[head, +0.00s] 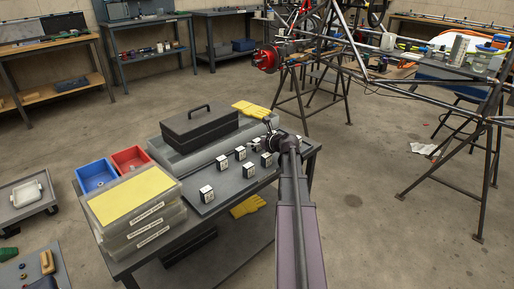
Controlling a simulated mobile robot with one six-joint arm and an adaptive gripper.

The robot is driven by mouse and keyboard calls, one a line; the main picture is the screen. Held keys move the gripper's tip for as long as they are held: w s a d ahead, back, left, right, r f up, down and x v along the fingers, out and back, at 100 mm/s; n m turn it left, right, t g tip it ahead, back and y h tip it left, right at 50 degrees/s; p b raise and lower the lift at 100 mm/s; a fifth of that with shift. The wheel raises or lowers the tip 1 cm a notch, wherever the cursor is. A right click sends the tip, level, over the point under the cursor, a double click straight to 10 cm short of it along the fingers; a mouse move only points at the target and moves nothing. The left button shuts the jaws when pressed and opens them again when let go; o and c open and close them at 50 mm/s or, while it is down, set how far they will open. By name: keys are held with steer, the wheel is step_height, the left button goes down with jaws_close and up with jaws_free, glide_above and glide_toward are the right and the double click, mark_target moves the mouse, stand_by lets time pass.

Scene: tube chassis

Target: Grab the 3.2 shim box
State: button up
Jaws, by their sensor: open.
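Several small white and black boxes stand on the dark top of a workbench. One box (207,194) is at the front near the stacked cases, another (248,171) is in the middle, and a third (222,164) is farther left. Their labels are too small to read, so I cannot tell which is the 3.2 shim box. My gripper (270,136) is over the bench's far right part, close to the boxes there. It is open, and I see nothing held in it. My gripper and arm may hide part of the boxes on the right.
A tube chassis (345,50) stands behind at right. The floor to the right is mostly clear.

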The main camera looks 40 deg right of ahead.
steer(key=shift+w, duration=0.2)
stand_by(0.4)
steer(key=c, duration=1.3)
steer(key=shift+o, duration=0.2)
steer(key=shift+r, duration=0.1)
step_height(320, 180, up, 3)
steer(key=p, duration=0.3)
steer(key=shift+r+p, duration=0.15)
steer(key=shift+p, duration=0.15)
steer(key=s+d, duration=0.2)
steer(key=s, duration=0.2)
steer(key=s+d+r+p, duration=0.1)
steer(key=s+d, duration=0.2)
steer(key=s, duration=0.2)
steer(key=s+d, duration=0.3)
steer(key=s, duration=0.1)
steer(key=shift+s+d+r, duration=0.2)
steer(key=shift+s+d, duration=0.05)
steer(key=shift+s, duration=0.05)
